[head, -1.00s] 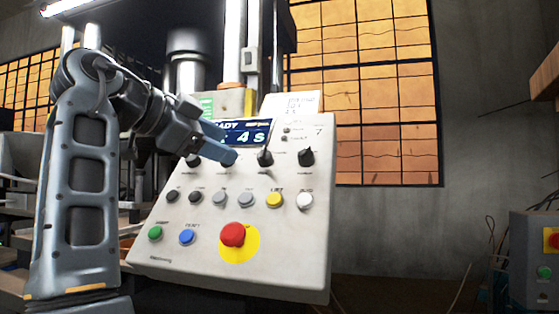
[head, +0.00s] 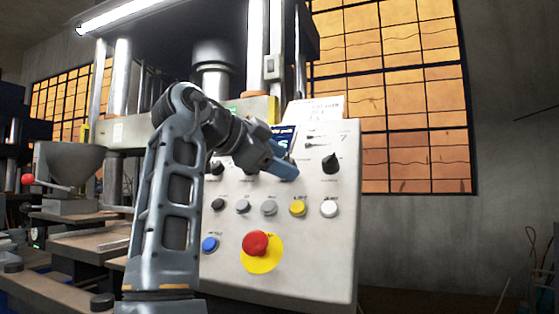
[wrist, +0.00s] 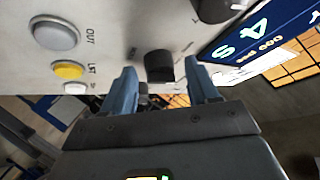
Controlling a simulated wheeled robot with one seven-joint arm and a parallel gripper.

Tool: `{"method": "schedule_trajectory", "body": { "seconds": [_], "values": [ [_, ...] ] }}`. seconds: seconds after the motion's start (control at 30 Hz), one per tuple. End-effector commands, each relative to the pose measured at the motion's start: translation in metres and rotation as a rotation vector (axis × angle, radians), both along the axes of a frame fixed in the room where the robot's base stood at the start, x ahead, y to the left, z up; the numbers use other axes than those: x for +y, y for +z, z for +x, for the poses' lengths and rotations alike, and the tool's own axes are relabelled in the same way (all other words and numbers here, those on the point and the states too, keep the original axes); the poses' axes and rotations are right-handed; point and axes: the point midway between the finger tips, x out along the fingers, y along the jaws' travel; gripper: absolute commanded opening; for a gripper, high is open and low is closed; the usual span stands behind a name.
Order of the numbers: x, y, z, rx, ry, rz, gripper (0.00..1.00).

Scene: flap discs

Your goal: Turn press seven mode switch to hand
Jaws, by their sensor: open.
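The press's pale control panel (head: 318,250) fills the middle of the head view, with a "7" printed near its upper right. My gripper (head: 285,170) is in front of its knob row, hiding part of it. In the wrist view my gripper (wrist: 163,84) is open, blue fingers apart and empty. A black knob (wrist: 160,66) is ahead, between the fingertips in the picture; contact cannot be told. Another black knob (wrist: 216,8) is at the top edge. In the head view, a knob (head: 331,163) shows right of my gripper and another (head: 217,167) left. The mode labels are unreadable.
Below the knobs are several buttons, including a yellow one (head: 298,208), a white one (head: 329,208) and a blue one (head: 209,244). A red mushroom button (head: 256,243) sticks out lower down. The lit display (wrist: 255,45) is close to the right finger.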

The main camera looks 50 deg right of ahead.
Motion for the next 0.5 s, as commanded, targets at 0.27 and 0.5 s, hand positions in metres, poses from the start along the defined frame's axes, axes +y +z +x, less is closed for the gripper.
{"method": "schedule_trajectory", "body": {
  "seconds": [0.27,0.5],
  "values": [
    [0.0001,0.0000,0.0001,0.000,0.000,0.000,0.42],
    [0.0002,-0.0001,0.0000,0.000,0.000,0.000,0.19]
  ]
}}
